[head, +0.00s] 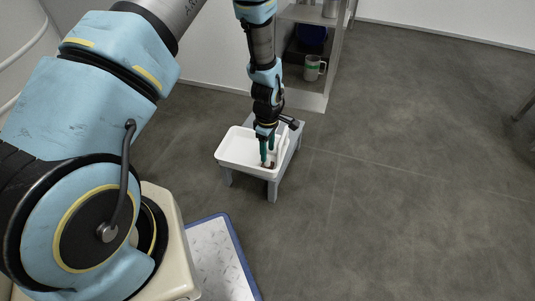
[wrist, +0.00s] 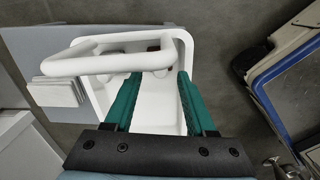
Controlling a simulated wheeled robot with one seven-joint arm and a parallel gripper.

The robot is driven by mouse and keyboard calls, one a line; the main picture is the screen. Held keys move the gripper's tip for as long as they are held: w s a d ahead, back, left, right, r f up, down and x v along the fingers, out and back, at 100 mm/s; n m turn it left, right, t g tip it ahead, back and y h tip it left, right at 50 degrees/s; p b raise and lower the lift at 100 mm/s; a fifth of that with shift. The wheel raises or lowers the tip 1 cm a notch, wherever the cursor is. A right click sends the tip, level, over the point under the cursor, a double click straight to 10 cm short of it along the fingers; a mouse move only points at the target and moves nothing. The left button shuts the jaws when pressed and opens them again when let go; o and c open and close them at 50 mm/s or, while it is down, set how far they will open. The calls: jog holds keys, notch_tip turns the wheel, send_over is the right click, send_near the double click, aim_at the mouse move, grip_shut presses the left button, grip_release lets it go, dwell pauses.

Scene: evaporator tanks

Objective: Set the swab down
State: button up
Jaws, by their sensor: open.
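A white tray (head: 235,150) stands on a small grey stool (head: 272,188) in the head view. My gripper (head: 267,158) points down into the tray's right part, with its green fingers apart. A small white and reddish-brown item, probably the swab, shows low by the fingertips; its shape is unclear there. In the wrist view, a white loop-like handle (wrist: 100,62) with brownish parts near it lies just beyond my open fingers (wrist: 158,76), over the tray (wrist: 160,115). I cannot tell whether it touches the tray floor or the fingers.
A grey stack of flat pieces (wrist: 58,92) sits left of the tray in the wrist view. A blue-edged panel (head: 215,255) lies nearer me. Floor to the right is clear.

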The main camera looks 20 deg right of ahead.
notch_tip(320, 180, up, 8)
jog(key=p, duration=0.2)
jog(key=w+a+r+m, duration=0.2)
jog(key=w+a+r, duration=0.1)
jog(key=a+r, duration=0.4)
jog(key=w+a+r+m, duration=0.1)
jog(key=w+a+r, duration=0.1)
jog(key=a+r, duration=0.5)
jog(key=s+a+r+m, duration=0.3)
jog(key=a+r, duration=0.2)
jog(key=a, duration=0.4)
jog(key=s+a+r+m+t, duration=0.1)
jog(key=s+a+r+m, duration=0.2)
jog(key=a+r, duration=0.3)
jog(key=s+a, duration=0.1)
jog(key=a, duration=0.2)
jog(key=shift+r+t, duration=0.2)
jog(key=shift+t, duration=0.1)
jog(key=shift+s, duration=0.1)
notch_tip(320, 180, up, 34)
jog(key=p, duration=3.4)
